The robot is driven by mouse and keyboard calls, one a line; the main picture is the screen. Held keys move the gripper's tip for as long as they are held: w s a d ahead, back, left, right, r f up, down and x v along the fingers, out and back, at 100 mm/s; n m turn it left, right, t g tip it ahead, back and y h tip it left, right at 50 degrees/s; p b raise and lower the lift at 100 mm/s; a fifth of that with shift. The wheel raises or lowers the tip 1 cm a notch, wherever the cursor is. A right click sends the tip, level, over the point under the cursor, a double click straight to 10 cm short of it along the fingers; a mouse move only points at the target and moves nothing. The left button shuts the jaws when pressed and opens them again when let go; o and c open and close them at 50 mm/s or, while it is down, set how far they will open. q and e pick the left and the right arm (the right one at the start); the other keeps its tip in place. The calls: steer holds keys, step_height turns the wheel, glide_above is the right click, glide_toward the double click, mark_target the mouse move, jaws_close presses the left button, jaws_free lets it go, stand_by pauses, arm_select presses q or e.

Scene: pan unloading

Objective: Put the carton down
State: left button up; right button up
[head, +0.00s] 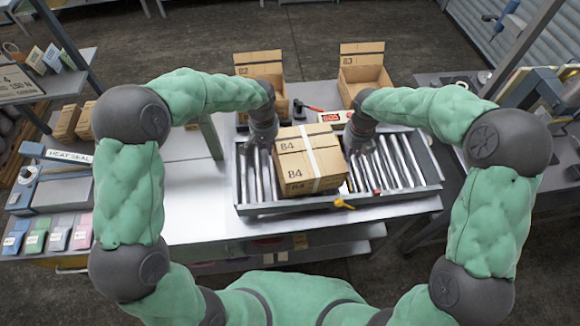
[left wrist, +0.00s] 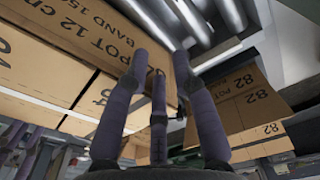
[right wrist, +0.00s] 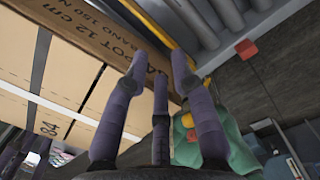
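In the left wrist view the carton (left wrist: 60,45) fills the left, beside my spread fingers (left wrist: 160,70). In the right wrist view the carton (right wrist: 75,75) is likewise beside my spread fingers (right wrist: 160,70). Both grippers look open; fingertip contact is unclear.
Two open cardboard boxes (head: 258,62) (head: 362,75) stand behind the conveyor. Bare rollers lie on both sides of the carton. A yellow lever (head: 344,204) is on the front rail. The table left of the conveyor (head: 195,205) is clear.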

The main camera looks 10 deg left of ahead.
arm_select(q)
steer(key=o, duration=0.8)
steer(key=shift+r, duration=0.1)
step_height(320, 180, up, 12)
steer(key=shift+s, duration=0.45)
arm_select(e)
steer(key=shift+o, duration=0.3)
